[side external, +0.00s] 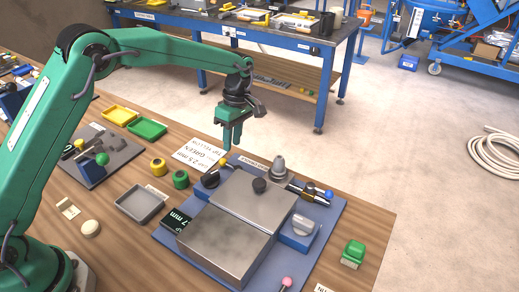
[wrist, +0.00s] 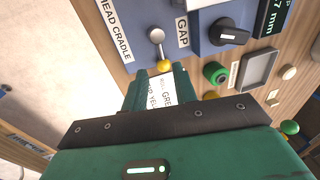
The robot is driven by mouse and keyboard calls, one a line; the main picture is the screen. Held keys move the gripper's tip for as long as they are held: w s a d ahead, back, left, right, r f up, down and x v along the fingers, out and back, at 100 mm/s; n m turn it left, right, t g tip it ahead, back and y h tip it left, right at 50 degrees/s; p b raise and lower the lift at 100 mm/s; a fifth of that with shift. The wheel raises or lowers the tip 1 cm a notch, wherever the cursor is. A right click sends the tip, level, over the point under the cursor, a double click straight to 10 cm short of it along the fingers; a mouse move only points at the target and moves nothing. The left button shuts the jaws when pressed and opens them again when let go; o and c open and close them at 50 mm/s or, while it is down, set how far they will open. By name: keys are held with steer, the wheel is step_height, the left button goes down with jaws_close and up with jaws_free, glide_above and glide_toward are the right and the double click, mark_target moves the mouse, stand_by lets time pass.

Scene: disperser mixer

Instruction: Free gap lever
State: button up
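The gap lever (wrist: 156,38) is a grey metal lever with a yellow ball knob (wrist: 164,66), beside the GAP label in the wrist view. In the side view its yellow knob (side external: 222,160) shows at the back left edge of the blue machine base (side external: 330,222). My gripper (side external: 232,144) points down just above the knob, apart from it as far as I can tell. In the wrist view my gripper (wrist: 160,76) has its two green fingers spread, with the knob at the gap between the tips. Nothing is held.
A black dial (wrist: 230,36) sits beside the GAP label. The machine has a metal cover (side external: 226,240), a grey cone-shaped part (side external: 279,168) and a blue ball knob (side external: 328,194). A white text card (side external: 199,156), a green jar (side external: 181,179) and a grey tray (side external: 140,203) lie to the left.

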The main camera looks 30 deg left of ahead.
mark_target(230, 166)
steer(key=shift+s+f, duration=0.25)
steer(key=shift+f, duration=0.85)
steer(key=shift+s+f, duration=0.2)
steer(key=shift+f, duration=0.95)
steer(key=shift+s+f, duration=0.25)
steer(key=shift+f, duration=0.85)
jaws_close()
